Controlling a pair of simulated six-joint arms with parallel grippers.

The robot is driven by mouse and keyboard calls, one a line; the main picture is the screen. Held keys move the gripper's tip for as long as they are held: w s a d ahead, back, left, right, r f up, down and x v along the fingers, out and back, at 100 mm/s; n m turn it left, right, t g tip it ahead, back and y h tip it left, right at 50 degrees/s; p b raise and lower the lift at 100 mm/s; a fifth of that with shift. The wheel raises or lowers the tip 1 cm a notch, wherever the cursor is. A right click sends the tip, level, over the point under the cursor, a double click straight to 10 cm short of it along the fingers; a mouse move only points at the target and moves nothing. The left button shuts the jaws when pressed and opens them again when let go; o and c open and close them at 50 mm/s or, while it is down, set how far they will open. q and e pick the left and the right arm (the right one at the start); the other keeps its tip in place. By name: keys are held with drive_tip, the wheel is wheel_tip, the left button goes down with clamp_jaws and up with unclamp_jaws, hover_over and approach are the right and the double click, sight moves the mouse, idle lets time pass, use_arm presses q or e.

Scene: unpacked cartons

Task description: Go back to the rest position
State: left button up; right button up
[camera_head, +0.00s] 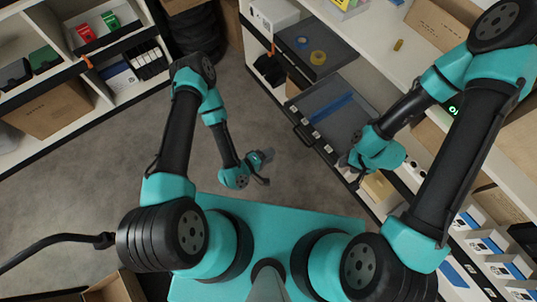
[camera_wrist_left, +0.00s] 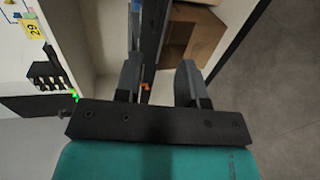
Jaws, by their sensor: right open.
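My left gripper (camera_head: 264,166) hangs over the bare floor near the middle of the head view, in front of my teal base. In the left wrist view its two fingers (camera_wrist_left: 160,84) stand apart with nothing between them. My right gripper (camera_head: 352,168) is at the edge of the right shelving, beside an open grey drawer. It is open, and its fingertips are partly hidden by the wrist. I see no object held in either gripper.
A shelf unit (camera_head: 66,103) with cartons stands at the left. The right shelving has pulled-out grey drawers (camera_head: 338,118), one holding a blue strip. A small carton (camera_head: 378,187) lies close to my right gripper. The grey floor (camera_head: 120,150) between is clear.

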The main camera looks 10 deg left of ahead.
idle(0.5)
use_arm(q)
drive_tip(key=w+a+r+m+g+y, duration=0.2)
drive_tip(key=a+r+m+g+y, duration=0.15)
drive_tip(key=a+m+g, duration=0.4)
drive_tip(key=s+a+r+g+y, duration=0.2)
drive_tip(key=s+a+r+y, duration=0.1)
drive_tip(key=s+a+r, duration=0.2)
wheel_tip(320, 180, up, 2)
drive_tip(key=a, duration=0.3)
drive_tip(key=shift+s+g+y, duration=0.25)
drive_tip(key=shift+g+y, duration=0.1)
